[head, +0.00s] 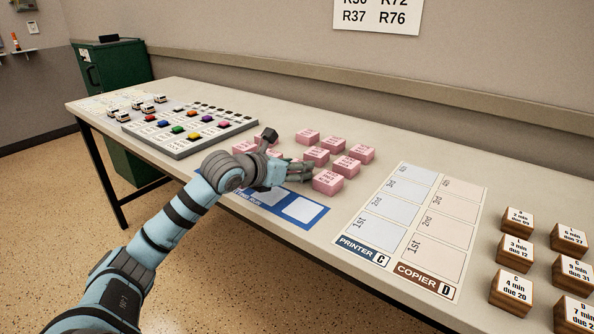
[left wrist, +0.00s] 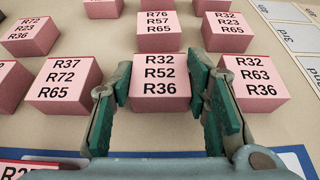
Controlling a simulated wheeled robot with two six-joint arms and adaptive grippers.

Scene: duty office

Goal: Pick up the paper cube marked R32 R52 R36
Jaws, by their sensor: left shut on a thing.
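The pink paper cube marked R32 R52 R36 (left wrist: 160,82) stands between the green-padded fingers of my left gripper (left wrist: 168,110) in the left wrist view. The gripper is shut on it, and the cube is upright. In the head view my left gripper (head: 298,175) reaches in among the pink cubes, and its hand hides the held cube there. The cube marked R32 R63 R36 (left wrist: 253,82) stands close on the right of the right finger. The cube marked R37 R72 R65 (left wrist: 65,83) is to the left. My right gripper is not in view.
Several more pink cubes (head: 307,136) stand around the gripper on the table. A blue-edged mat (head: 318,222) lies in front. Printer and copier sheets (head: 410,225) and wooden blocks (head: 515,252) are to the right. A board with coloured pieces (head: 180,152) is at left.

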